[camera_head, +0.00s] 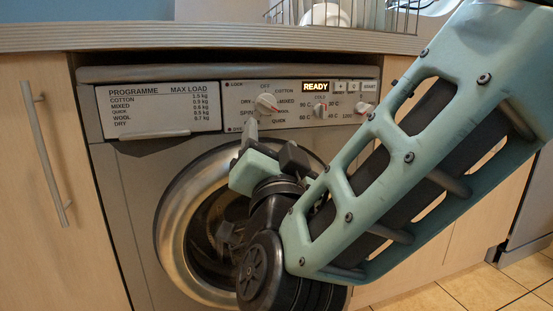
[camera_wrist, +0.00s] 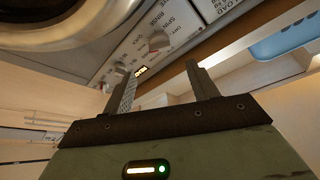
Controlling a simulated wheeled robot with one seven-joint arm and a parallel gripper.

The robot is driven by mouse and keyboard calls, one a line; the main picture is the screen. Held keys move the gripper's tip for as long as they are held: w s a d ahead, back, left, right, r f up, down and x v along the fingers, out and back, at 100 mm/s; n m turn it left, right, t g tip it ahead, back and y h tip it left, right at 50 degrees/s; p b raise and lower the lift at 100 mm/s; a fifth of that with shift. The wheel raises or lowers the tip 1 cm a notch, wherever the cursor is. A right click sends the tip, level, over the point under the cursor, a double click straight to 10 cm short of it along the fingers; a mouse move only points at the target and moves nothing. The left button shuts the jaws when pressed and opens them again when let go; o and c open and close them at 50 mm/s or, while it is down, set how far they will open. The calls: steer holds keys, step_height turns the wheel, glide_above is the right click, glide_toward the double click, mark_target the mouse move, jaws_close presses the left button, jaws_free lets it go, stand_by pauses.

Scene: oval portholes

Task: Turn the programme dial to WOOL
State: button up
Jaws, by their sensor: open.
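The programme dial (camera_head: 266,104) is a round pale knob with a red mark, on the washing machine's control panel. OFF is printed above it and WOOL to its lower right. I cannot tell surely which word its mark points at. It also shows in the wrist view (camera_wrist: 158,41), beyond and between the fingers. My gripper (camera_head: 268,146) is just below the dial in the head view, in front of the panel and the door's top edge. In the wrist view my gripper (camera_wrist: 162,74) is open and empty, its two fingers apart and not visibly touching the dial.
The lit display (camera_head: 316,87) reads READY. Right of the dial are a temperature knob (camera_head: 320,111) and another knob (camera_head: 360,108). The programme chart (camera_head: 145,108) is on the drawer front at left. The round door (camera_head: 172,225) lies below. The worktop (camera_head: 180,37) overhangs the panel.

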steer(key=p+v, duration=0.1)
steer(key=v, duration=0.6)
steer(key=shift+w, duration=0.1)
steer(key=s+a+f+n+g+y+p, duration=0.2)
steer(key=a+f+n+g+y+p, duration=0.25)
steer(key=n+g+y+p, duration=0.6)
steer(key=s+d+f+n+g+h+p, duration=0.1)
steer(key=s+d+n+g+h, duration=0.1)
steer(key=s+d+g+h, duration=0.55)
steer(key=s+d+n+g+h+p, duration=0.1)
steer(key=s+d+g+h, duration=0.35)
steer(key=d, duration=0.65)
step_height(320, 180, up, 37)
steer(key=p, duration=3.7)
steer(key=shift+a+r+t+p, duration=0.2)
steer(key=shift+a+t+p, duration=0.15)
steer(key=shift+a, duration=0.15)
